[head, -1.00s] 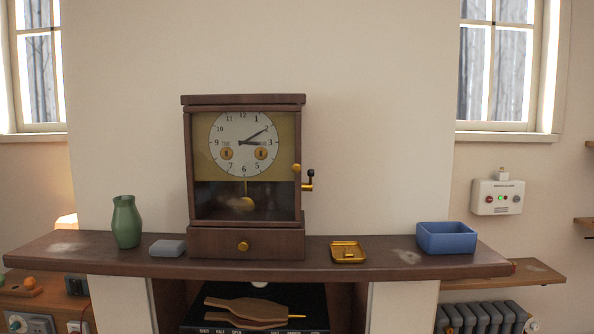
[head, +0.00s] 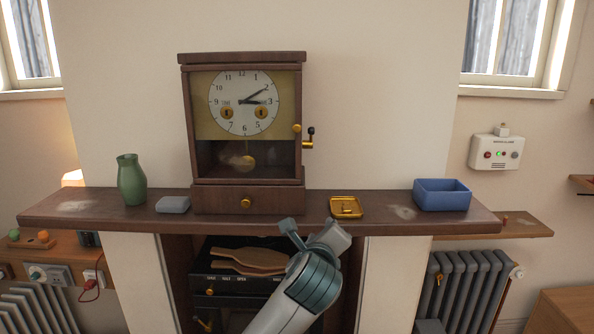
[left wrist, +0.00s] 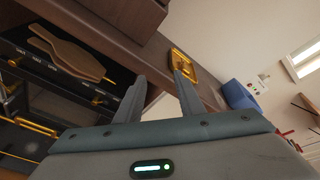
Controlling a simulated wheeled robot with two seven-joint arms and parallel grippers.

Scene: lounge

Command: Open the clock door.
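The brown wooden clock (head: 247,135) stands upright on the mantel shelf. Its glass-fronted door (head: 205,157) is closed, with the dial and pendulum behind the glass. A small brass knob (head: 297,128) sits at the door's right edge. My left gripper (head: 312,230) is below and right of the clock, in front of the mantel's front edge, touching nothing that I can see. In the left wrist view its fingers (left wrist: 155,75) are spread with nothing between them. My right gripper is out of view.
A brass crank (head: 308,144) sticks out from the clock's right side. On the shelf (head: 380,225) stand a green vase (head: 131,180), a grey block (head: 173,204), a brass tray (head: 346,207) and a blue box (head: 442,195). Wooden paddles (head: 245,262) lie below.

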